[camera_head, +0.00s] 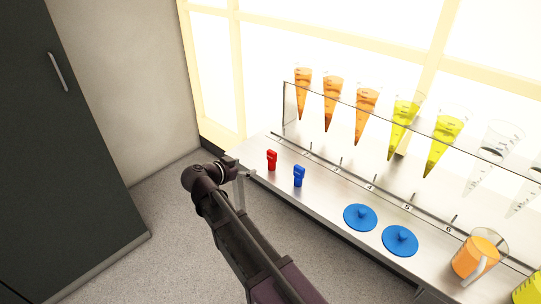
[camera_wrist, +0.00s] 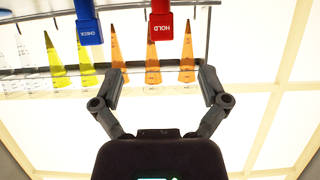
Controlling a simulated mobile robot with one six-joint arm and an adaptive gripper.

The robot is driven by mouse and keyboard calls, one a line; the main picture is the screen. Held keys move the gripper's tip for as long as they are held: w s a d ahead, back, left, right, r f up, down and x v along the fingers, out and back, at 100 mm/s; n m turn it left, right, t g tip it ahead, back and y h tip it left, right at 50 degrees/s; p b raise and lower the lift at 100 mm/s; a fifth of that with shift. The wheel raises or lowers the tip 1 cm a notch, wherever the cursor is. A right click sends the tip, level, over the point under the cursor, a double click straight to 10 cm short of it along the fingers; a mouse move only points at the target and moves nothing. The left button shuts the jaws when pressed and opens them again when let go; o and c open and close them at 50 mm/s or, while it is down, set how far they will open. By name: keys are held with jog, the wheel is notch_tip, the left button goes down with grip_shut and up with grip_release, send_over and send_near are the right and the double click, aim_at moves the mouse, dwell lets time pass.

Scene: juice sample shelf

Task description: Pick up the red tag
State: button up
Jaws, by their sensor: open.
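The red tag (camera_head: 271,160) stands on the metal shelf (camera_head: 333,200) near its left end. In the wrist view the red tag (camera_wrist: 160,21) reads HOLD and shows at the top, roughly in line with the gap between my fingers. My gripper (camera_head: 246,174) is just left of the red tag in the head view, at the shelf's front edge. In the wrist view my gripper (camera_wrist: 162,84) is open with nothing between its fingers. The fingers appear apart from the tag.
A blue tag (camera_head: 298,176) marked CHECK stands right of the red one. Two blue lids (camera_head: 360,217) (camera_head: 400,240) and an orange-filled jug (camera_head: 474,260) are farther right. Several cones hang in a rack (camera_head: 440,137) behind. A dark cabinet (camera_head: 60,150) stands at left.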

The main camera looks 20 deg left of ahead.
jog(key=shift+w+d, duration=0.1)
jog(key=shift+w, duration=0.2)
jog(key=b, duration=0.3)
send_near(270, 159)
jog(key=x, duration=0.4)
jog(key=shift+f, duration=0.25)
jog(key=shift+x, duration=0.8)
jog(key=shift+r, duration=0.15)
jog(key=shift+b+x, duration=1.1)
jog(key=shift+x, duration=1.55)
jog(key=shift+r, duration=0.1)
jog(key=c, duration=1.2)
